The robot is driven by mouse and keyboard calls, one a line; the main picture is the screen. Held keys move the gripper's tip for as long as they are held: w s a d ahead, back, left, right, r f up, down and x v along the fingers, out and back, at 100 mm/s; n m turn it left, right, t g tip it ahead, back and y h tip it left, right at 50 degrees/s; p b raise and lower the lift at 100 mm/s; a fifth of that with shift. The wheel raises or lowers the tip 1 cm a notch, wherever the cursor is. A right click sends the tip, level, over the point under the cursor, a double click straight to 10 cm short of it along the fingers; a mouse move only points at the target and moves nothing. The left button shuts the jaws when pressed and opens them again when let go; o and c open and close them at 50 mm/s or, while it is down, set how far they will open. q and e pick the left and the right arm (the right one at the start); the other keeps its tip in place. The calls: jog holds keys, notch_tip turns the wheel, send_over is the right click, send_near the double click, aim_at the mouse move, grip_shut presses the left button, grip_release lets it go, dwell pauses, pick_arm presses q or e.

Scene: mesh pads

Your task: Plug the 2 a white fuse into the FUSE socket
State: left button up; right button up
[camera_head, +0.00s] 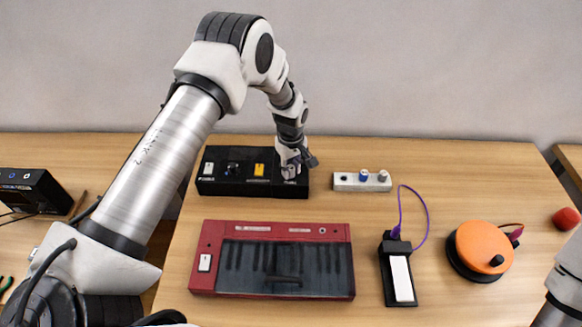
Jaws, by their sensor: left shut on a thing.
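My left gripper (293,168) is shut, with its fingertips low over the right end of the black box (235,186). A small whitish piece shows at the fingertips; I take it for the white fuse, mostly hidden by the fingers. The FUSE socket is not clearly visible, and I cannot tell whether the piece is in it or above it. To the right is a pale fuse holder (352,185) with a dark empty hole at its left, a blue fuse (364,175) and a whitish-purple one (383,176). My right gripper is not in view.
The black box carries a white switch (208,168) and a yellow part (259,169). In front are a red keyboard (200,275), a black-and-white pedal (401,278) with a purple cable (426,215), and an orange disc (480,245). Wood (440,160) is bare behind these.

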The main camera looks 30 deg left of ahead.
aim_at(291, 168)
pick_arm(q)
jog(key=o, duration=1)
jog(key=shift+f, duration=0.1)
notch_tip(291, 168, up, 12)
